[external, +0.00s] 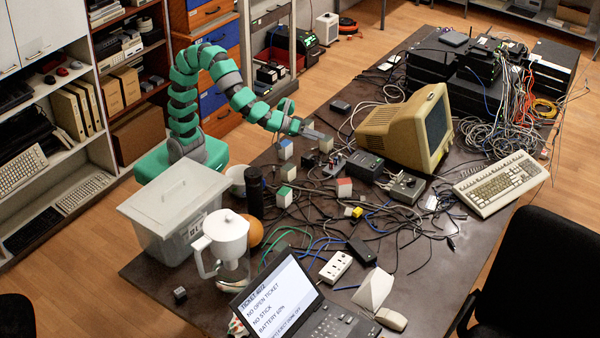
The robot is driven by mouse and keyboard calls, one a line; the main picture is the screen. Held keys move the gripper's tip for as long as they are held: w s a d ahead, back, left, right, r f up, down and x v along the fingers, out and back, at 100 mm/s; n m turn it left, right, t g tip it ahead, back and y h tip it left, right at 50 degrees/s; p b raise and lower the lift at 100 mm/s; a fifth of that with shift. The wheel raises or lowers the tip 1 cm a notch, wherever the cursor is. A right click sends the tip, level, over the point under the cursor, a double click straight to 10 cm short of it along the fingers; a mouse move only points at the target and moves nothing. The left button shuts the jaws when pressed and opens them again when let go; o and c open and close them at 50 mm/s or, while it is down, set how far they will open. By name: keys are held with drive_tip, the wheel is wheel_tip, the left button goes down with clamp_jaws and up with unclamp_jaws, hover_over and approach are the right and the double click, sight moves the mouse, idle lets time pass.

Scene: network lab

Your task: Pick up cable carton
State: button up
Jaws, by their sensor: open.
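My gripper (318,135) is at the end of my green and grey arm, which arches over the back left of the dark table. Its jaws are open. Just below the fingertips is a small white carton with a reddish top (326,145); I cannot tell whether they touch. Similar small cartons stand nearby: one with a blue-green top (285,150) to the left, one with a green top (285,197) nearer the front, and one with a red top (344,188) to the right. No label is readable, so I cannot tell which is the cable carton.
A beige monitor (395,130) and dark adapter boxes (364,165) stand right of my gripper. Loose cables (395,215) cover the table's middle. A clear bin (165,240), white jug (225,240) and laptop (278,295) occupy the front left. A keyboard (500,185) lies at right.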

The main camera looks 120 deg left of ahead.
drive_tip(key=s+a+f+n+g+y, duration=0.1)
drive_tip(key=s+a+f+g, duration=0.15)
drive_tip(key=s+f, duration=0.3)
drive_tip(key=s+a+f+n+g+y, duration=0.1)
drive_tip(key=s+a+f+g, duration=0.2)
drive_tip(key=f, duration=0.4)
drive_tip(key=g+y+b, duration=0.2)
drive_tip(key=g+y, duration=0.1)
drive_tip(key=g, duration=0.2)
approach(288, 146)
drive_tip(key=a+f, duration=0.1)
drive_tip(key=s+a+f, duration=0.1)
drive_tip(key=a, duration=0.1)
drive_tip(key=a+f, duration=0.1)
drive_tip(key=shift+s+a+f, duration=0.2)
drive_tip(key=shift+s+f, duration=0.05)
drive_tip(key=shift+s, duration=0.05)
drive_tip(key=shift+a+f+b, duration=0.15)
drive_tip(key=shift+b, duration=0.3)
drive_tip(key=shift+b+x, duration=1.6)
drive_tip(key=shift+x, duration=2.1)
drive_tip(key=shift+s, duration=0.15)
drive_tip(key=c, duration=1.1)
